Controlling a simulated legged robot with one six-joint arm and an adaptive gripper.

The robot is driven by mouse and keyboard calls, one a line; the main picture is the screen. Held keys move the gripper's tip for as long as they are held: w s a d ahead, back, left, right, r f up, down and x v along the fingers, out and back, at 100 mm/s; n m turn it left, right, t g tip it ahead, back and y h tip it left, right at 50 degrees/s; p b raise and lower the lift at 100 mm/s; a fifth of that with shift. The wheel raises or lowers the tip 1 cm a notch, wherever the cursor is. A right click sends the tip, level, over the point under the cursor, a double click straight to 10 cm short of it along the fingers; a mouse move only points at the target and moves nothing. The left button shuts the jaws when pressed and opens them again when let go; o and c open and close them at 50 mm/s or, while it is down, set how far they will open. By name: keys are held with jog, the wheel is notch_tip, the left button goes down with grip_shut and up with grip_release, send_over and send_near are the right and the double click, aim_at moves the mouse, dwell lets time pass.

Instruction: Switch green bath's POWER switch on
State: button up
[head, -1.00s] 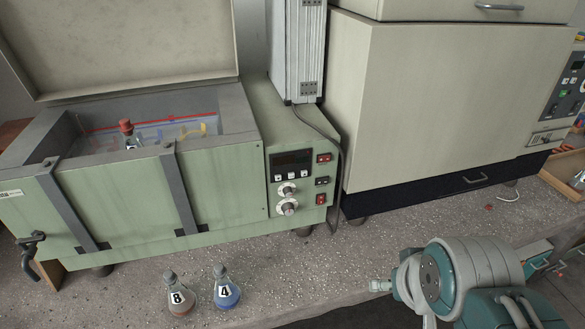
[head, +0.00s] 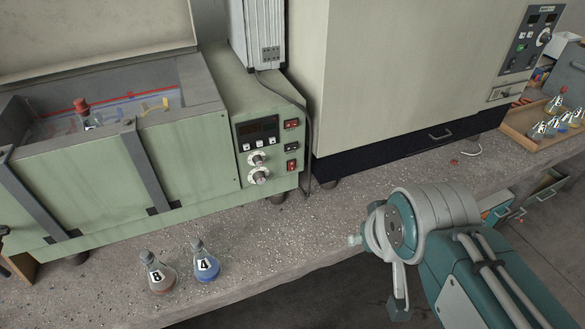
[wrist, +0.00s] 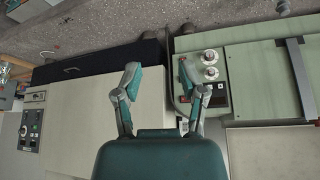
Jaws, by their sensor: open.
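The green bath (head: 190,152) stands on the bench at the left with its lid raised. Its control panel (head: 262,145) has a dark display, small buttons and two pale knobs. At the panel's right side are a red upper switch (head: 291,124), a dark middle switch (head: 291,147) and a red lower switch (head: 292,165). Their labels are too small to read, and I cannot tell their positions. In the wrist view, which is upside down, my gripper (wrist: 158,72) is open and empty. Its right finger overlaps the edge of the bath panel (wrist: 216,92). The head view shows my arm but not clearly the fingers.
Flasks 8 (head: 158,274) and 4 (head: 206,262) stand on the bench before the bath. A cable hangs beside the panel. A large beige oven (head: 400,70) stands close on the right. A wooden tray (head: 512,124) with several flasks is at far right. The front bench strip is mostly clear.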

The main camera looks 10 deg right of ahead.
jog(key=w+f+n, duration=0.1)
jog(key=w, duration=0.1)
jog(key=w+n+t, duration=0.1)
jog(key=w, duration=0.2)
jog(key=w+d+f+n, duration=0.1)
jog(key=w, duration=0.2)
jog(key=shift+f+t+h, duration=0.3)
jog(key=shift+f, duration=0.05)
grip_shut()
jog(key=w+a+f+n+t+y, duration=0.1)
jog(key=w+f+n+t, duration=0.2)
jog(key=w+f+n, duration=0.3)
jog(key=w+f+n+t+y, duration=0.1)
jog(key=w+f+n+t, duration=0.15)
jog(key=w+n, duration=0.4)
jog(key=w+a+f+n+t+y, duration=0.2)
jog(key=a+f+n+t+y, duration=0.1)
jog(key=f+n, duration=0.2)
jog(key=shift+a+f, duration=0.15)
jog(key=shift+f, duration=1)
jog(key=shift+n, duration=0.25)
